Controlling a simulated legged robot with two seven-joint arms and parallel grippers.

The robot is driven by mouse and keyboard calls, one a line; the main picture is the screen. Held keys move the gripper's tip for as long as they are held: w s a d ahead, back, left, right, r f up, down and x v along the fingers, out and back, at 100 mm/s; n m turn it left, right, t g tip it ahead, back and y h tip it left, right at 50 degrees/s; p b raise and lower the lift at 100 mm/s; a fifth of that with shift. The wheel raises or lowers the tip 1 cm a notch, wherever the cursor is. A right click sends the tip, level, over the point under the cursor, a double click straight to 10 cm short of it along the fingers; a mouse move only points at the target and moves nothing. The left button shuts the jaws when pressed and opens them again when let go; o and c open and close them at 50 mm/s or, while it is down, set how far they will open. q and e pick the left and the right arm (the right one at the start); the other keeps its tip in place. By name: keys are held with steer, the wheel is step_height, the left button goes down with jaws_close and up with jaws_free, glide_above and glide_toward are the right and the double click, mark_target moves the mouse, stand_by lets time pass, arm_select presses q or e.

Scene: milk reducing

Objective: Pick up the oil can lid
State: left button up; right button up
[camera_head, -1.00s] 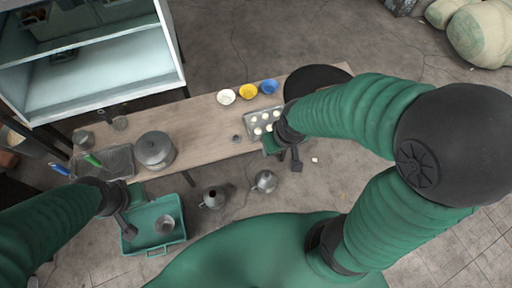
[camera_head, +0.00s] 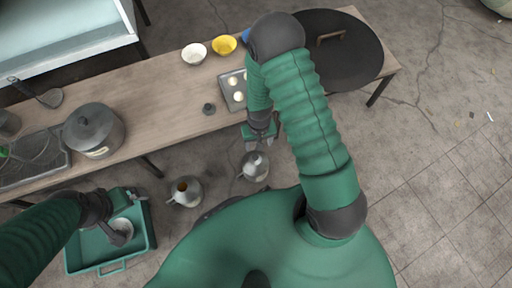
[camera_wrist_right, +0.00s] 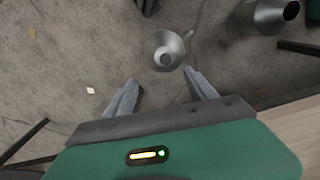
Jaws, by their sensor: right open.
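Two metal oil cans stand on the floor in front of the table. The right can (camera_head: 255,166) has a small round grey top, perhaps its lid, which shows in the right wrist view (camera_wrist_right: 166,59). The left can (camera_head: 185,191) looks open, with orange inside; its dark mouth shows in the wrist view (camera_wrist_right: 290,11). My right gripper (camera_head: 258,143) is open and empty just above the right can. In the wrist view its fingers (camera_wrist_right: 160,80) point toward that can, apart from it. My left gripper (camera_head: 112,232) is over the green tray, beside a metal cup (camera_head: 121,231); its jaws are unclear.
The green tray (camera_head: 139,254) stands on the floor at left. The wooden table (camera_head: 172,95) holds a lidded pot (camera_head: 94,130), white bowl (camera_head: 194,54), yellow bowl (camera_head: 225,45), small dark piece (camera_head: 209,108) and large black round lid (camera_head: 350,60).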

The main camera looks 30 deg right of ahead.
steer(key=f+b, duration=0.1)
steer(key=f, duration=0.1)
steer(key=f+b, duration=0.1)
steer(key=f, duration=0.2)
steer(key=a+f+b, duration=0.1)
steer(key=f+b, duration=0.1)
steer(key=f, duration=0.1)
steer(key=shift+f, duration=0.2)
steer(key=shift+d+f, duration=0.2)
steer(key=shift+f, duration=0.05)
steer(key=f+b, duration=0.5)
steer(key=shift+w+a+f, duration=0.15)
steer(key=shift+w+a, duration=0.2)
steer(key=shift+r, duration=0.2)
arm_select(q)
steer(key=s+x, duration=0.2)
steer(key=x, duration=0.7)
steer(key=shift+a+f, duration=0.4)
steer(key=shift+f, duration=0.2)
arm_select(e)
steer(key=c, duration=1.2)
